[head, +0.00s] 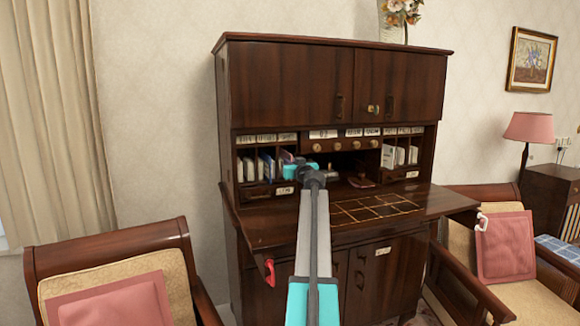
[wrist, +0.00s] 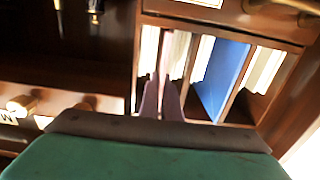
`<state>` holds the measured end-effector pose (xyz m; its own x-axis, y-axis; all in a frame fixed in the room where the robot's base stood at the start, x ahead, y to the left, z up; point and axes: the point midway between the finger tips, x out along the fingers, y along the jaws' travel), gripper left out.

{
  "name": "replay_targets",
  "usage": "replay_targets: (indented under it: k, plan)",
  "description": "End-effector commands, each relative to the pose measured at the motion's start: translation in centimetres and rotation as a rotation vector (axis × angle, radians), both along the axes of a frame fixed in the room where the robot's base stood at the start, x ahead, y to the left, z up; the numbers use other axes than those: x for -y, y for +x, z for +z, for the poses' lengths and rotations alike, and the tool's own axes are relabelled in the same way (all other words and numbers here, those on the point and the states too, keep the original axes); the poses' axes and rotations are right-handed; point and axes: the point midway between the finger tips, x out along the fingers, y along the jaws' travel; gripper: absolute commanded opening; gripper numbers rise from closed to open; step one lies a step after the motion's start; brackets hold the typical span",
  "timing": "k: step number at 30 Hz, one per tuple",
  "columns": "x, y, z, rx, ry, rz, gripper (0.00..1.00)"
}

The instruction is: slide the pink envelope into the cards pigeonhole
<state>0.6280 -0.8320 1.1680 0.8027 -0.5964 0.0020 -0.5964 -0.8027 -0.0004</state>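A pale pinkish paper edge (wrist: 176,50), perhaps the pink envelope, stands in a narrow pigeonhole in the wrist view, just beyond my fingertips. My gripper (wrist: 160,78) points into this slot, its two fingers close together. I cannot tell whether they grip the paper or only stand beside it. In the head view my gripper (head: 289,168) is at the left pigeonholes of the dark wooden desk, and its teal body hides part of them. The labels above the pigeonholes (head: 266,138) are too small to read, so I cannot tell which is the cards slot.
A blue item (wrist: 222,75) leans in the neighbouring slot, with white papers (wrist: 263,70) beyond it. Thin wooden dividers separate the slots. The fold-down desk top (head: 270,225) lies below my arm. Chairs stand at both sides, the left one with a pink cushion (head: 115,303).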

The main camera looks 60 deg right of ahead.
Motion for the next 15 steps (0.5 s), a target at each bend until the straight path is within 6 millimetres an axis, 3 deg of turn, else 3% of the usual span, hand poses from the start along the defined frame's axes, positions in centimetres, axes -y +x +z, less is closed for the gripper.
replay_targets:
  k: [14,15]
  plan:
    - [0.16,0.23,0.03,0.0,0.0,0.0,0.0]
    - [0.17,0.22,0.03,0.0,0.0,0.0,0.1]
